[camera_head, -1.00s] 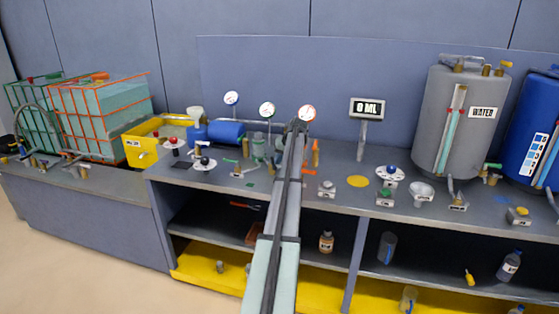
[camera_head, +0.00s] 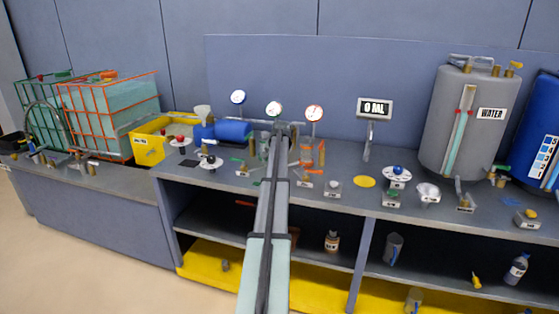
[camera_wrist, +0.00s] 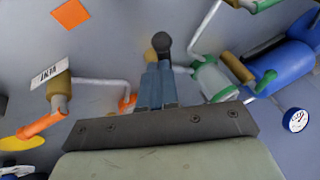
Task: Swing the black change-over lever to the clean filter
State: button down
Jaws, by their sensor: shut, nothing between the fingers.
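A black round knob on a dark stem, which looks like the change-over lever (camera_wrist: 160,42), shows in the wrist view just beyond my fingertips. My gripper (camera_wrist: 157,72) is shut, its two blue-grey fingers together with nothing between them. The tips are beside or against the knob; I cannot tell if they touch. A clear filter bowl with green parts (camera_wrist: 210,82) is to the right of the fingers. In the head view, an orange-tinted filter housing (camera_head: 312,153) stands just right of my arm. My arm hides the lever and the gripper there.
Orange-handled valves (camera_wrist: 42,125) and white pipes lie left of the fingers. A blue cylinder (camera_wrist: 285,68) and a gauge (camera_wrist: 296,120) are at the right. In the head view, gauges (camera_head: 274,108) rise behind the pipework, and a grey water tank (camera_head: 463,125) stands to the right.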

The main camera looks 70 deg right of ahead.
jog(key=w+m+g, duration=0.1)
jog(key=w+m, duration=0.1)
jog(key=shift+m+h, duration=0.3)
jog(key=shift+w+d, duration=0.2)
jog(key=shift+w, duration=0.7)
